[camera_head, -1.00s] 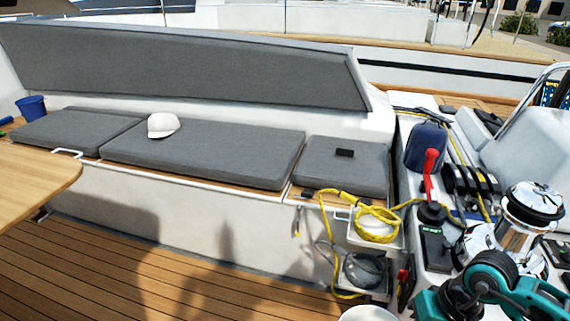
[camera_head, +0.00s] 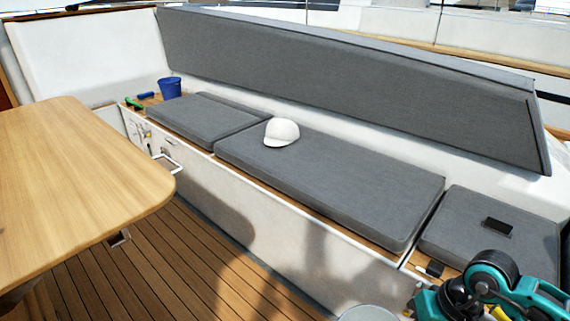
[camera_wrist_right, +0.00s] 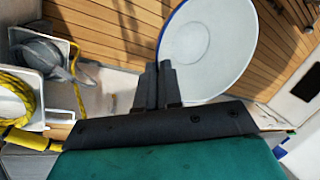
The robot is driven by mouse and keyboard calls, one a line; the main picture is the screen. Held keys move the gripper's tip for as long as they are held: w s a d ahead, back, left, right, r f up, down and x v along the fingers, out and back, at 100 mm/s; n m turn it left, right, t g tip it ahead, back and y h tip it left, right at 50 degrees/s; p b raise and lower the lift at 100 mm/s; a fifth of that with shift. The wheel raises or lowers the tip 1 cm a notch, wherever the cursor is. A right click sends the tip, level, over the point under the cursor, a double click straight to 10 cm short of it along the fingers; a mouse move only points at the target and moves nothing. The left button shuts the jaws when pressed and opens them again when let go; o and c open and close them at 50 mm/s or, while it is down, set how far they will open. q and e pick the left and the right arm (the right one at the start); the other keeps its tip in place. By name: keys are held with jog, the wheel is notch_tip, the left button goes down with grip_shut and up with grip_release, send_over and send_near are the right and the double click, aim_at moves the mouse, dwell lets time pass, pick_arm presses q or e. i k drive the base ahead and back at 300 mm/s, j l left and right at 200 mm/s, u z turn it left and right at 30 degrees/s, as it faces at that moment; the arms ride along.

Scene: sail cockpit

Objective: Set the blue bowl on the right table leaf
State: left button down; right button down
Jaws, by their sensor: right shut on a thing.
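The wooden table top (camera_head: 80,165) fills the left of the head view, its rounded right end over the cockpit floor. I cannot tell its leaves apart. The bowl (camera_wrist_right: 208,48) is pale inside with a blue rim in the right wrist view. My right gripper (camera_wrist_right: 158,82) is shut on its rim and holds it above the deck. The bowl's top edge also shows at the bottom of the head view (camera_head: 368,313), well right of the table. My teal right arm is at the lower right there; its fingers are hidden. My left gripper is out of view.
A bench with grey cushions (camera_head: 330,185) runs behind, carrying a white cap (camera_head: 281,132), a blue bucket (camera_head: 170,88) and a small black item (camera_head: 497,226). Plank floor (camera_head: 170,265) lies open between table and bench. Yellow rope (camera_wrist_right: 18,88) lies left in the wrist view.

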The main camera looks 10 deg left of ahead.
aim_at(44, 164)
jog(key=i+u, duration=0.3)
jog(key=i, duration=0.9)
jog(key=i+u, duration=0.35)
jog(key=i+l+u, duration=0.3)
jog(key=j+u, duration=0.1)
jog(key=u, duration=1.25)
